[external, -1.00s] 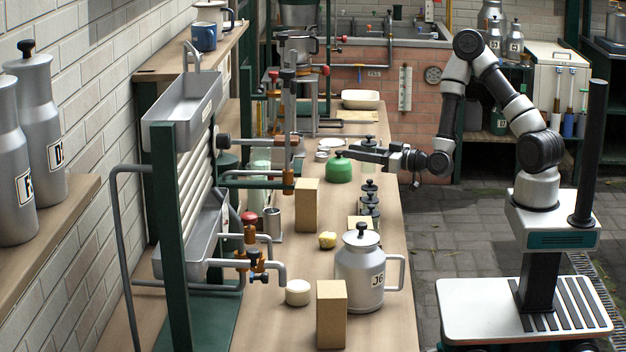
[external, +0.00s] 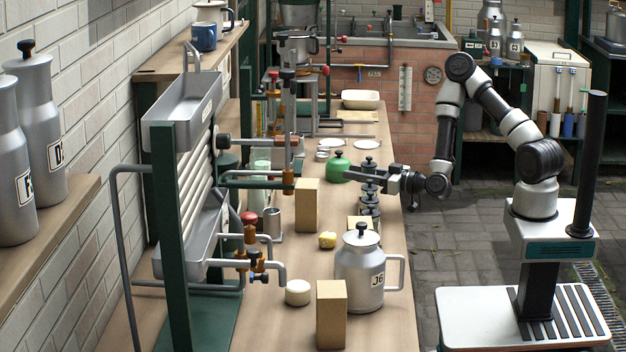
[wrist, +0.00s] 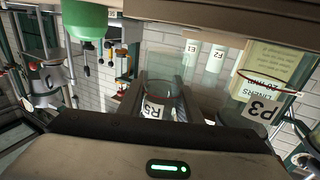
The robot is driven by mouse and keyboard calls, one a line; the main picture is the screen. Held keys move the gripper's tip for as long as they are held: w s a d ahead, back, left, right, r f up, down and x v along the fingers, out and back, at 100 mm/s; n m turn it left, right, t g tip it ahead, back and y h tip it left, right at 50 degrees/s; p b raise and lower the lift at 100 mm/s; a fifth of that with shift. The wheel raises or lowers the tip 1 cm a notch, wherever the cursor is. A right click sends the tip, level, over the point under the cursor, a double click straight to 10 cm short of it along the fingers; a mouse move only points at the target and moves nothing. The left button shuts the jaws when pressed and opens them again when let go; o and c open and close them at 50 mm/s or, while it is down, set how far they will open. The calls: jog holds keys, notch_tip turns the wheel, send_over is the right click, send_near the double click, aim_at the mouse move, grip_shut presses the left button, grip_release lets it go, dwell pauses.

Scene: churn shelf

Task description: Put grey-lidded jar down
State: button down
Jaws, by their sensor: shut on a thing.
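The grey-lidded jar is a small clear jar between my fingers; its dark grey lid (external: 369,166) shows just above my gripper (external: 364,176) in the external view. My gripper, seen also in the wrist view (wrist: 158,94), is shut on this jar (wrist: 154,112), which bears a label that seems to read R5. The jar is over the right side of the bench (external: 385,240), at the far end of a row of similar dark-lidded jars (external: 370,201). My fingers hide its lower part, so I cannot tell whether it touches the bench.
A green pot (external: 338,168) stands close left of my gripper. White plates (external: 367,144) lie behind. A yellow lump (external: 327,240), cardboard boxes (external: 307,205) and a large J6 can (external: 360,272) stand nearer the camera.

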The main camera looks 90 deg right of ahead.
jog(key=shift+f+b, duration=0.4)
jog(key=shift+f, duration=1.2)
jog(key=shift+f, duration=0.1)
jog(key=shift+f, duration=0.15)
jog(key=c, duration=1.3)
grip_release()
